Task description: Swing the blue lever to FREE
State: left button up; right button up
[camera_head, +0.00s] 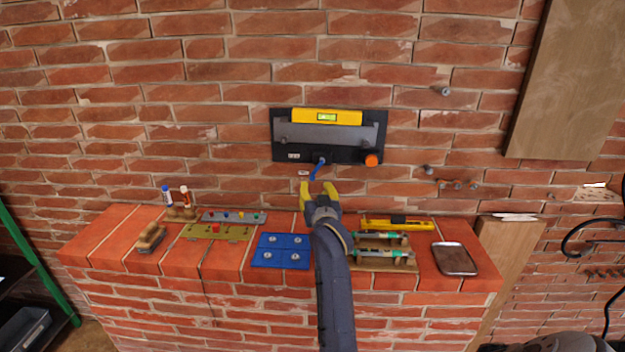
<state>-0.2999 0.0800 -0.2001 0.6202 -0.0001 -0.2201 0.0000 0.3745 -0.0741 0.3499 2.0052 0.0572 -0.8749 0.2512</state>
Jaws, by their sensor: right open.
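The blue lever (318,170) hangs from the lower edge of a dark wall panel (281,130) and slants down and to the left. A small white label (293,156) sits on the panel left of the lever's pivot, and another (303,173) is on the wall below; I cannot read either. My right gripper (321,187) is just below the lever's lower end, its yellow fingers apart and pointing up. Nothing shows between the fingers. I cannot tell whether they touch the lever. My left gripper is not in view.
The panel also carries a yellow level (327,117) and an orange knob (371,160). The brick ledge (110,240) below holds a blue plate (281,250), a dark tray (455,258) and several small tools. A wooden board (570,80) stands at the right.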

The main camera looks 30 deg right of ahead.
aim_at(313, 179)
jog(key=x, duration=0.7)
jog(key=shift+w+d, duration=0.1)
jog(key=shift+w, duration=0.05)
grip_shut()
dwell(0.4)
